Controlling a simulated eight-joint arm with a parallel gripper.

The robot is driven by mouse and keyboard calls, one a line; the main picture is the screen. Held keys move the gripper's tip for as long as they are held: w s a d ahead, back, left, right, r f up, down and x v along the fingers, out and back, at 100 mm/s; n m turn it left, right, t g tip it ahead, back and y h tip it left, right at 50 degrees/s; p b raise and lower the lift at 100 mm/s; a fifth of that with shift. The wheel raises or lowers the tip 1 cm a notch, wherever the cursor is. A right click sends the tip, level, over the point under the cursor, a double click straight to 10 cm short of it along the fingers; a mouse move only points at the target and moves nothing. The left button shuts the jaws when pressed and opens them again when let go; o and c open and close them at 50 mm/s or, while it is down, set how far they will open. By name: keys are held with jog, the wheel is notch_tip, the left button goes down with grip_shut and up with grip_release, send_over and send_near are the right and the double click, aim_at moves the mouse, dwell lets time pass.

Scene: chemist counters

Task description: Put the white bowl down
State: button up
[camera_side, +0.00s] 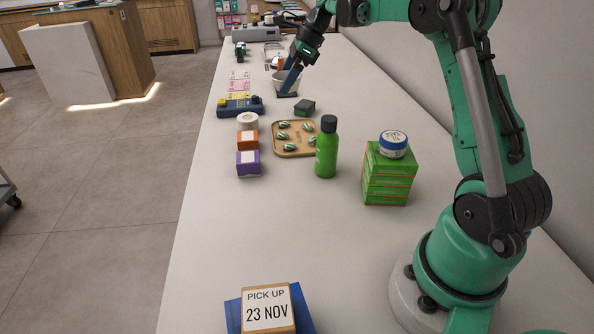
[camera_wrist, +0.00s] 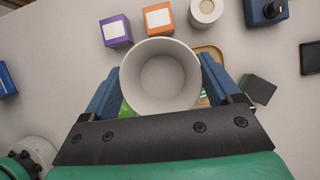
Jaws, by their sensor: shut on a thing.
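The white bowl (camera_wrist: 160,80) is between the two blue fingers of my gripper (camera_wrist: 163,68) in the wrist view, upright and empty. My gripper is shut on its sides. In the side view the bowl (camera_side: 285,83) is toward the far part of the counter, with one blue finger of my gripper (camera_side: 290,78) in front of it. A dark square pad (camera_side: 287,95) shows just below the bowl there. In the wrist view the pad (camera_wrist: 311,57) lies to the right, clear of the bowl. The bowl looks held above the counter; its exact height is unclear.
The wooden tray (camera_side: 278,152) with several striped pieces shows partly behind the bowl in the wrist view. A dark green block (camera_side: 305,107), green bottle (camera_side: 327,148), green boxes (camera_side: 388,178), orange box (camera_side: 247,140), purple box (camera_side: 248,163) and blue device (camera_side: 240,107) stand around.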

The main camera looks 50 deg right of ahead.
jog(key=a+r+n+g+y, duration=0.1)
jog(key=a+r+n, duration=0.25)
jog(key=a, duration=1.25)
jog(key=n+g, duration=0.2)
jog(key=n, duration=0.2)
send_over(211, 239)
jog(key=d, duration=0.2)
jog(key=shift+y, duration=0.4)
notch_tip(211, 239, down, 14)
jog(key=shift+s+a+r, duration=0.1)
jog(key=shift+s+a, duration=0.05)
jog(key=shift+f, duration=2.25)
jog(key=shift+f, duration=0.15)
jog(key=o, duration=1)
jog(key=shift+o, duration=0.2)
